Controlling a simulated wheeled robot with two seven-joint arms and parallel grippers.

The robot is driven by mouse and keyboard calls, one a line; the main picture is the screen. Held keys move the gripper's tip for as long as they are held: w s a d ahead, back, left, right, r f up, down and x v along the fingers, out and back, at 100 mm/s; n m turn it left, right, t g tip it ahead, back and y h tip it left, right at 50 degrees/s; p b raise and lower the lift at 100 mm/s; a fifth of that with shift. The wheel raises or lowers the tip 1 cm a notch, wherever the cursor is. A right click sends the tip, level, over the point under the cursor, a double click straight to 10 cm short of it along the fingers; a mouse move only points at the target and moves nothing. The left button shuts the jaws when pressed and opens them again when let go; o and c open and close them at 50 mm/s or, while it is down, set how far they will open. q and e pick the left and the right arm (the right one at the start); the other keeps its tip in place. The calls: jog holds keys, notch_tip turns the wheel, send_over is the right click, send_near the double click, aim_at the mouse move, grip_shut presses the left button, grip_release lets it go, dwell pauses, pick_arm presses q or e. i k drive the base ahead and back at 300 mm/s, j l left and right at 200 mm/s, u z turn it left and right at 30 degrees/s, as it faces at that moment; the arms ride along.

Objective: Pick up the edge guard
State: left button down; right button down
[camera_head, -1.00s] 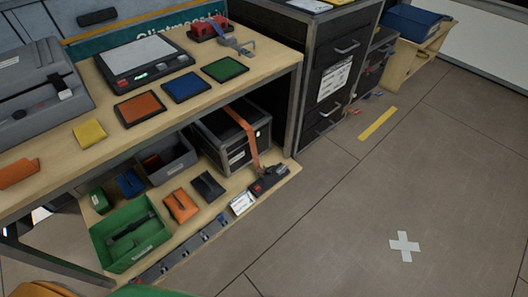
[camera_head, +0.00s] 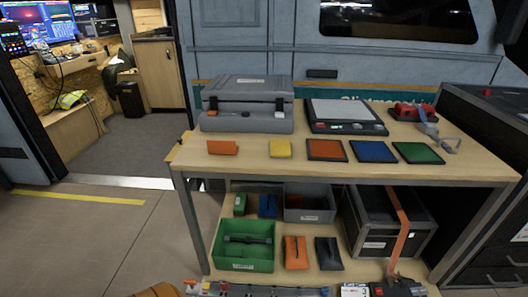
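An orange folded piece (camera_head: 222,147) lies at the front left of the workbench top (camera_head: 460,170). It looks most like the edge guard, but I cannot be sure. Another orange item (camera_head: 295,252) lies on the lower shelf, beside a green bin (camera_head: 243,258). Neither of my grippers shows in the head view.
A grey case (camera_head: 247,104), a scale (camera_head: 345,116) and orange, blue and green pads (camera_head: 373,152) stand on the bench. A strapped black box (camera_head: 385,225) fills the right of the lower shelf. Floor at the left (camera_head: 90,240) is clear.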

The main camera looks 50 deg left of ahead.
aim_at(213, 147)
jog(key=u, duration=1.9)
